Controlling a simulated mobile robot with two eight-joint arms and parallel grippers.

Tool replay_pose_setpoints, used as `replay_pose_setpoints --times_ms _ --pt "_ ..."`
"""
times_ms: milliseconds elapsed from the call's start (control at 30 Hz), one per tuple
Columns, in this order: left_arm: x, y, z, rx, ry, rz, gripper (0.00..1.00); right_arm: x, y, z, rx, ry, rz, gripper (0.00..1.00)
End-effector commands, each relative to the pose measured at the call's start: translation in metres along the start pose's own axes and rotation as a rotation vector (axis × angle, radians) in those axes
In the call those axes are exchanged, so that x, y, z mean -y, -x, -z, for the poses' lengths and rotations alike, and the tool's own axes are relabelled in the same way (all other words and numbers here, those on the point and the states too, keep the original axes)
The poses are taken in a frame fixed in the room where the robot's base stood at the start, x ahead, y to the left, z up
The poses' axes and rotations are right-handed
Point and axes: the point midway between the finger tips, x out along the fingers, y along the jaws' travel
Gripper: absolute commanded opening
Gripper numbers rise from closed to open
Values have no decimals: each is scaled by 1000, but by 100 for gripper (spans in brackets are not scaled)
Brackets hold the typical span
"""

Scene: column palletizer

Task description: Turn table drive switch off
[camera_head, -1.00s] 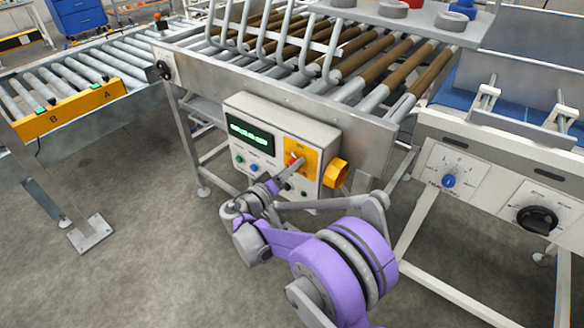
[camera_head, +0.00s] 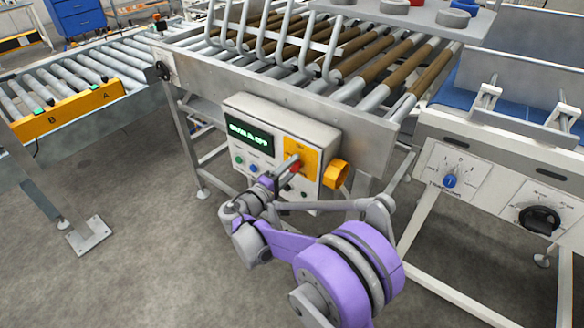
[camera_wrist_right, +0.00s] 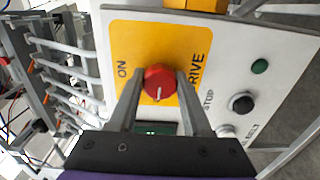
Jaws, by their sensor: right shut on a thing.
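The drive switch is a red knob (camera_wrist_right: 160,83) with a white line, on a yellow plate marked ON and DRIVE (camera_wrist_right: 128,40) in the right wrist view. It is small in the head view (camera_head: 296,168), partly hidden by my right gripper (camera_head: 284,172). In the right wrist view my right gripper (camera_wrist_right: 160,78) has one finger on each side of the knob and is shut on it. The knob's white line points toward the bottom of that view. The control box (camera_head: 235,104) has a display with green text (camera_head: 249,136). My left gripper is not in view.
A roller conveyor (camera_head: 380,130) is behind the box. A panel with blue and black dials (camera_head: 450,181) stands at right.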

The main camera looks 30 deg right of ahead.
Motion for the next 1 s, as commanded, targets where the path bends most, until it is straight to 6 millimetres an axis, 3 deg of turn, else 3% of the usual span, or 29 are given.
replay_pose_setpoints --times_ms 533,567,700,1000 --pt "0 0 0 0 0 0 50 0 0 0 0 27 2 0" --pt "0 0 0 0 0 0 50 0 0 0 0 27 2 50" --pt "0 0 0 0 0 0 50 0 0 0 0 26 1 76" --pt "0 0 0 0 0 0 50 0 1 0 0 26 1 79"
